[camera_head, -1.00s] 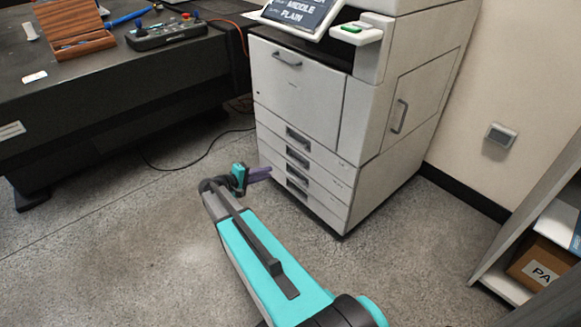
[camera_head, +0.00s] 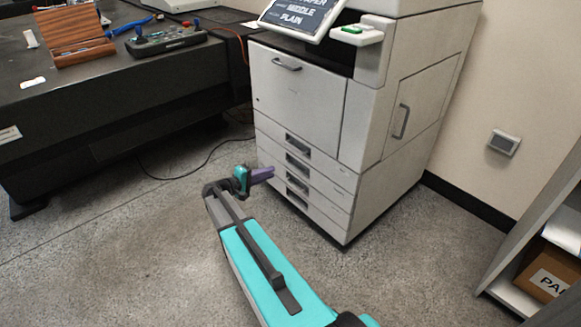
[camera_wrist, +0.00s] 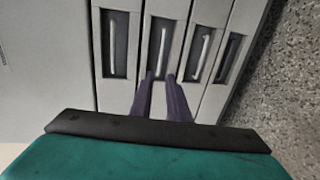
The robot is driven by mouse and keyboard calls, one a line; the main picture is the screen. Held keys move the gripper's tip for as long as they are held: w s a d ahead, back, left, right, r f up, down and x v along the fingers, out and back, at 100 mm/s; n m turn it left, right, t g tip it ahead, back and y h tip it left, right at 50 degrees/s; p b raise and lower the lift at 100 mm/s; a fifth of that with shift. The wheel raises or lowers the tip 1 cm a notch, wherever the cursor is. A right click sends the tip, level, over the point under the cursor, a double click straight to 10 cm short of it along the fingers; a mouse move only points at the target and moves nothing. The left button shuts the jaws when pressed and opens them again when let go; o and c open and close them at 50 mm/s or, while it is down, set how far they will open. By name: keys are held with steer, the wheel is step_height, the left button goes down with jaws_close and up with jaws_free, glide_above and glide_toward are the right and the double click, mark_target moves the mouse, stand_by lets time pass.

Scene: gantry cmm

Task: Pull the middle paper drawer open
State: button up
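The printer's paper drawers are stacked low on its front, each with a recessed pale bar handle. The second handle from the top (camera_wrist: 162,50) is straight ahead of my fingers in the wrist view, where the stack appears turned sideways. The third handle (camera_wrist: 199,56) is just right of it there. My gripper (camera_wrist: 161,79) has two purple fingers with a gap between them, apparently empty. The fingertips overlap the near end of the second handle in that picture; I cannot tell whether they touch it. In the head view my gripper (camera_head: 270,173) is left of the drawer fronts. All drawers look closed.
The printer (camera_head: 298,95) has a tilted screen (camera_head: 303,17) reading "MIDDLE PLAIN". A dark table (camera_head: 120,100) stands at left, with a cable on the floor beneath. A shelf with a cardboard box (camera_head: 540,275) is at right. The floor before the drawers is clear.

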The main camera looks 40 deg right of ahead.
mark_target(290, 165)
steer(key=b+x, duration=0.3)
steer(key=x, duration=0.9)
steer(key=shift+d+b, duration=0.3)
jaws_close()
stand_by(1.1)
